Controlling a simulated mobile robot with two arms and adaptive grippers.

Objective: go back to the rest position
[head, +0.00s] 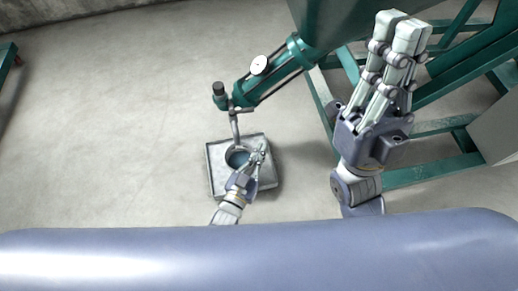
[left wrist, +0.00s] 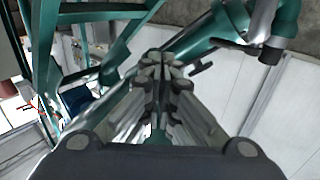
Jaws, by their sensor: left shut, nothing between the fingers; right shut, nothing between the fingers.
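My left gripper (head: 261,151) is low in the head view, shut and empty, with its fingers over the right part of a square metal tray (head: 219,185). In the left wrist view its closed fingers (left wrist: 165,58) come together in the middle with nothing between them. My right gripper (head: 405,24) is large and near in the head view, shut and empty, its fingers pointing up in front of a green frame.
A green pipe with a round gauge (head: 261,65) leads down to a spout above the tray's round opening (head: 237,157). Green steel frame beams (head: 440,173) stand at the right, behind my right arm. The concrete floor at the left (head: 100,130) is clear.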

